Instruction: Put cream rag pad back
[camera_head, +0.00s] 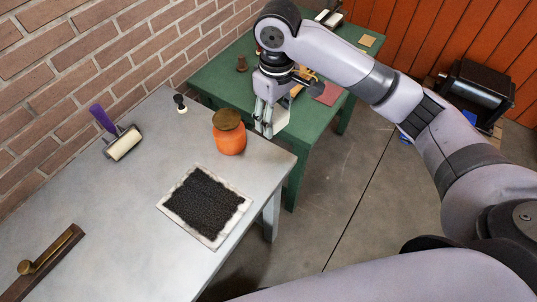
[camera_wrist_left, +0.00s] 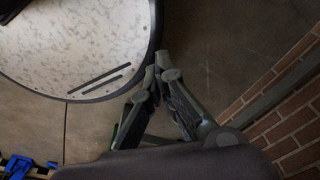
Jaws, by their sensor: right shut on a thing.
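My right gripper (camera_head: 264,122) is over the near left part of the green table, just beyond the grey table's corner. It is shut on a pale, flat piece (camera_head: 282,119), which looks like the cream rag pad. The fingers hide part of it, and I cannot tell whether it touches the table. A small tan square (camera_head: 367,40) lies at the green table's far right corner, and a reddish pad (camera_head: 328,93) lies near its right edge. My left gripper (camera_wrist_left: 160,66) shows only in the left wrist view, its fingertips together, with nothing visible between them.
The grey table (camera_head: 120,210) holds an orange jar (camera_head: 229,138), a black textured sheet with white border (camera_head: 205,205), a purple-handled roller (camera_head: 122,143) and a wooden bar tool (camera_head: 45,262). The green table (camera_head: 218,80) stands behind. A black machine (camera_head: 478,88) stands at right.

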